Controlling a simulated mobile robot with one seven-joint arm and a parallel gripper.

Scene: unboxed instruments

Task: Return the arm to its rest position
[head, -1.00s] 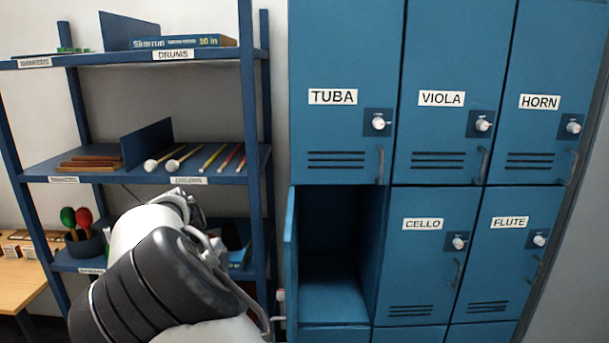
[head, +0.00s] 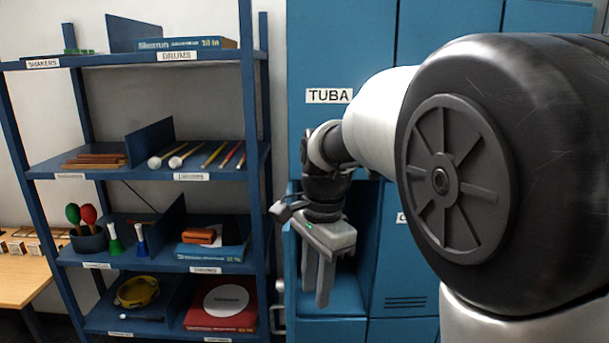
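My gripper (head: 317,285) hangs with its fingers pointing down, in front of the open locker in the head view. The fingers look close together from this angle, and I cannot tell whether they are open or shut. I see nothing held between them. My arm (head: 545,180) crosses the right side of the view, with a large dark joint close to the camera. It hides most of the lockers there.
The open locker (head: 345,307) below the TUBA locker (head: 340,60) shows an empty-looking interior, partly hidden. Its door (head: 289,265) stands open at the left. A blue shelf unit (head: 264,190) holds sticks, maracas and boxes. A wooden table (head: 22,288) stands at far left.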

